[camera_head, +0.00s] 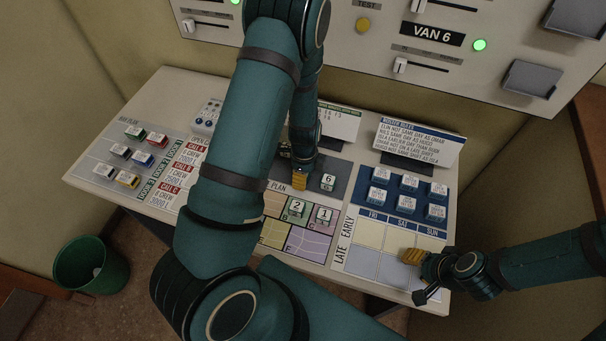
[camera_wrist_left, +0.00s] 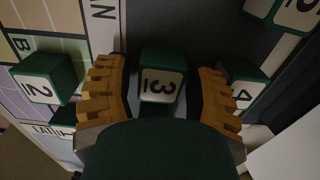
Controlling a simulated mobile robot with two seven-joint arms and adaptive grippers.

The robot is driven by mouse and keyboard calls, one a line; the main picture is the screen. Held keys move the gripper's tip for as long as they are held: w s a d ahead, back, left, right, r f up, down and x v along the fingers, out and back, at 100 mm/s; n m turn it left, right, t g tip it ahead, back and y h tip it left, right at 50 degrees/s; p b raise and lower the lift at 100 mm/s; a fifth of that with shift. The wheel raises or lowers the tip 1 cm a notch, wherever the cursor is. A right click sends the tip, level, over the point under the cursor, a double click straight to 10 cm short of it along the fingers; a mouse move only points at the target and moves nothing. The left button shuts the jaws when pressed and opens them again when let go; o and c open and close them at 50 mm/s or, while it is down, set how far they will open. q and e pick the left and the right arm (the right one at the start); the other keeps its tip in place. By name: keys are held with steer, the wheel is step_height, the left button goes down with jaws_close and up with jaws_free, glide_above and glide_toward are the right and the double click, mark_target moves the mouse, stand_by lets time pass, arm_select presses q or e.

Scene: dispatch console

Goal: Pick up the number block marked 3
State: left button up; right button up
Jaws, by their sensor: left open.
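The number block marked 3 (camera_wrist_left: 163,82) is green with a white face. In the left wrist view it lies between the two yellow fingers of my left gripper (camera_wrist_left: 160,90). The fingers stand apart on either side of it, and I see no clear contact. In the head view my left gripper (camera_head: 300,181) is low over the dark strip of the console, and the block is hidden there. My right gripper (camera_head: 413,257) is over the roster grid at the right; its fingers are too small to tell open from shut.
Block 4 (camera_wrist_left: 247,84) is close beside one finger, and block 2 (camera_wrist_left: 44,83) is beyond the other. Block 6 (camera_head: 328,181) stands right of my left gripper, and block 1 (camera_head: 323,214) is on the map. Roster blocks (camera_head: 408,183) fill the blue tray. A green bin (camera_head: 92,266) is on the floor.

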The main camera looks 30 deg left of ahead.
arm_select(q)
steer(key=c, duration=0.8)
